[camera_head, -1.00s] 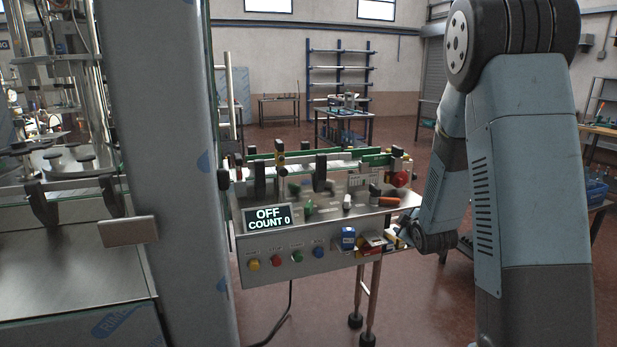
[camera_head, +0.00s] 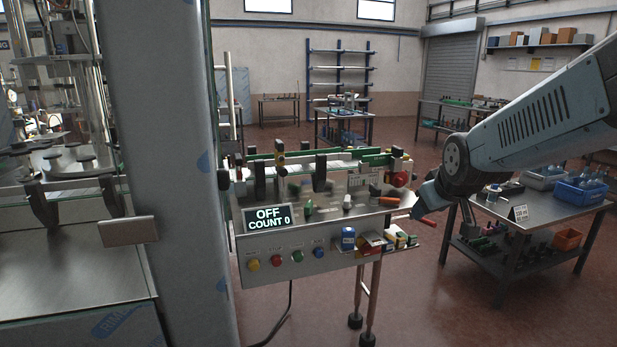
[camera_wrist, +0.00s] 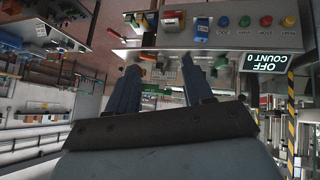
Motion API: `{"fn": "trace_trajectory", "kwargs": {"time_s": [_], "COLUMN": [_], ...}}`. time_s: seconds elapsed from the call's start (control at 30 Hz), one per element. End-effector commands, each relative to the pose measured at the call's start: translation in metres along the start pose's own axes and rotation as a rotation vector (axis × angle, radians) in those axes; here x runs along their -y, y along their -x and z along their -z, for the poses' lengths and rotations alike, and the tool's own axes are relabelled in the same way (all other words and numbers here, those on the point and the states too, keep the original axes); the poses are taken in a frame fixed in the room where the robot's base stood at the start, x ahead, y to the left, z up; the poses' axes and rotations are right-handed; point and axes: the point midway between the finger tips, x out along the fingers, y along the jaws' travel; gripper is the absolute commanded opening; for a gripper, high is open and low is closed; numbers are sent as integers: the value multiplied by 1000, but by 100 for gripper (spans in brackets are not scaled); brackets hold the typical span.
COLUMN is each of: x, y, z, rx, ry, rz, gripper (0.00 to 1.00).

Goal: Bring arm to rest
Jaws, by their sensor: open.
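My arm reaches in from the right of the head view and bends down at its dark wrist joint beside the right end of the machine's control table (camera_head: 330,240). My gripper (camera_wrist: 160,64) shows in the wrist view as two blue-grey fingers standing apart, with nothing held between them. In the wrist view, which is upside down, the control panel (camera_wrist: 225,40) lies beyond the fingertips.
A display (camera_head: 268,218) reads OFF, COUNT 0, above several coloured buttons. A red handle (camera_head: 428,222) sticks out near my wrist. A large grey column (camera_head: 165,170) stands left.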

Motion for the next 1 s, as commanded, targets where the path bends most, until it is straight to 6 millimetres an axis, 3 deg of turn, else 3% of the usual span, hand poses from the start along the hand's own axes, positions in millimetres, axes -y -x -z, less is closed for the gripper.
{"fn": "trace_trajectory", "kwargs": {"time_s": [0.03,0.3,0.5,0.7,1.0], "x": [4,29,47,54,55], "y": [16,87,128,146,147], "z": [-5,-46,-77,-93,-94], "rx": [13,127,203,242,246], "ry": [-26,-177,-264,-303,-308], "rz": [7,50,68,74,75], "gripper": [51,51,51,51,51]}}
